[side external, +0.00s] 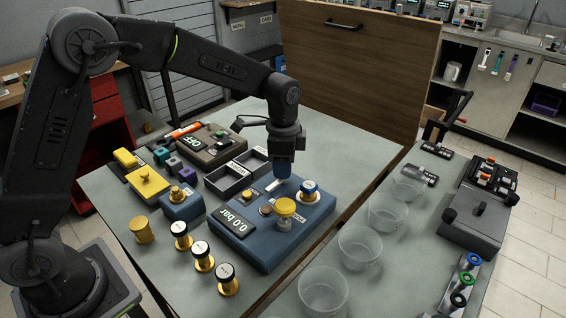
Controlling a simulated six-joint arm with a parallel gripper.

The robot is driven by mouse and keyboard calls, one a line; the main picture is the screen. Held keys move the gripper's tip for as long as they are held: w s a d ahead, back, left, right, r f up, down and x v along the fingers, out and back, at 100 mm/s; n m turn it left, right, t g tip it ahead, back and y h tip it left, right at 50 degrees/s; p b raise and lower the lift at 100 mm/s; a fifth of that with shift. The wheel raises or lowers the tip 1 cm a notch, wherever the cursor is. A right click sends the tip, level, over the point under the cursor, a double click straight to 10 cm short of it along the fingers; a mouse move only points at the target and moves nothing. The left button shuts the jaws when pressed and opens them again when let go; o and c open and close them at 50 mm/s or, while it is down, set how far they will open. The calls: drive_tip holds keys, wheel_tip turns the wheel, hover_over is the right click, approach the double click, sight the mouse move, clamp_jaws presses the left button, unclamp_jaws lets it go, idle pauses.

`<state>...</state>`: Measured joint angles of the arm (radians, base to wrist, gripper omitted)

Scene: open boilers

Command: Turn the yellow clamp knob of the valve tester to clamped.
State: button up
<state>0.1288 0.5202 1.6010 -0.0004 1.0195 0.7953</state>
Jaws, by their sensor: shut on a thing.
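The valve tester (265,250) is a blue box on the table with a display reading 0.0 bar (234,222). Its yellow clamp knob (285,208) stands upright near the middle of the top, fully visible, with no finger on it. My gripper (283,166) points down just behind the knob, over the back of the tester. A white-and-blue round fitting (309,187) sits on the tester to the right of the knob. The knob's setting cannot be read.
Several white-topped brass valves (202,256) stand left of the tester. A black divided tray (236,180) and a dark box reading OFF (205,145) lie behind it. Clear bowls (360,246) stand to the right. A wooden panel (350,75) rises behind.

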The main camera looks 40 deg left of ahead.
drive_tip(key=n, duration=0.4)
drive_tip(key=shift+n, duration=0.4)
drive_tip(key=n, duration=0.4)
drive_tip(key=shift+n, duration=0.3)
drive_tip(key=n, duration=0.4)
drive_tip(key=shift+d, duration=0.1)
drive_tip(key=shift+n, duration=2.1)
drive_tip(key=o, duration=0.9)
wheel_tip(320, 180, up, 14)
drive_tip(key=shift+f, duration=0.1)
